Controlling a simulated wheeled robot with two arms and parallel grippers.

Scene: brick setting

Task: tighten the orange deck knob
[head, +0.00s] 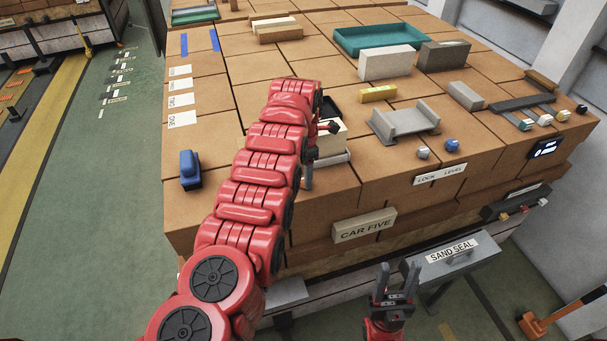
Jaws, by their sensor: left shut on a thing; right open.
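I see no orange knob on the brick deck (345,195); my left arm covers part of the deck. My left gripper (312,165) is low over the middle of the deck, beside a cream block (331,143). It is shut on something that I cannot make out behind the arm. A grey knob (423,153) and a blue knob (452,145) stand on the deck above the "LOCK LEVEL" label (439,174). My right gripper (389,276) is open and empty, in front of the deck's front face.
A grey bracket (405,121), a yellow block (378,93) and a teal tray (345,38) lie on the deck. A blue object (189,168) stands at its left edge. A grey "SAND SEAL" box (456,259) is beside my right gripper.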

